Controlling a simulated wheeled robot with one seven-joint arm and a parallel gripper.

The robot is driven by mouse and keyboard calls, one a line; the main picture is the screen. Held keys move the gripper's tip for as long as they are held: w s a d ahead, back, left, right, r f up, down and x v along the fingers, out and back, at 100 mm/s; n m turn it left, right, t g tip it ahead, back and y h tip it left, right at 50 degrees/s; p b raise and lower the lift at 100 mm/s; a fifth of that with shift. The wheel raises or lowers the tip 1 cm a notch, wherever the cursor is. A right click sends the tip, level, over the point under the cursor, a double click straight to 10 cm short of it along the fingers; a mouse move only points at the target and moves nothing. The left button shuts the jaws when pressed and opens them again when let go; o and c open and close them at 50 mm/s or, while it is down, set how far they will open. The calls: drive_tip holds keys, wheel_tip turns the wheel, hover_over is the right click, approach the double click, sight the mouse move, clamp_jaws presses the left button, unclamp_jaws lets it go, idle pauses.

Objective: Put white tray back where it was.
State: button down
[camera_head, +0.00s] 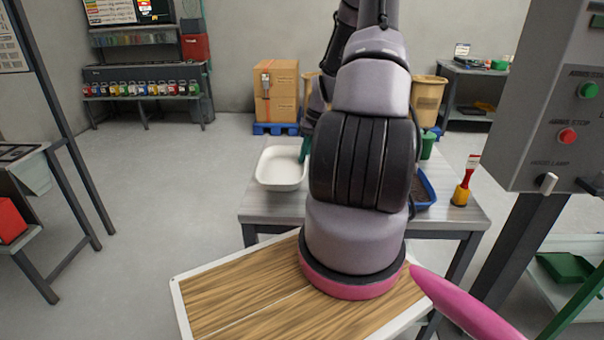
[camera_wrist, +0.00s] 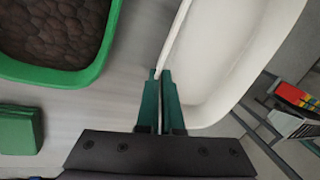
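The white tray (camera_head: 281,170) is at the left side of the grey table in the head view, upright or nearly so. In the wrist view the white tray (camera_wrist: 222,60) fills the upper right. My gripper (camera_wrist: 160,78) has its two green fingers close together on either side of the tray's near rim, shut on it. In the head view the gripper (camera_head: 305,148) shows as a bit of green at the tray's right edge, mostly hidden by my arm. I cannot tell whether the tray touches the table.
The grey table (camera_head: 272,206) also holds a blue container (camera_head: 428,190) and a yellow-and-red brush (camera_head: 464,184) at right. The wrist view shows a green-rimmed container (camera_wrist: 62,77) of brown lumps and a green block (camera_wrist: 18,130). A grey control panel (camera_head: 545,110) stands at right.

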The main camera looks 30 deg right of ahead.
sight(304, 178)
drive_tip(key=shift+f, duration=2.55)
drive_tip(key=shift+f, duration=0.1)
drive_tip(key=c, duration=1.1)
unclamp_jaws()
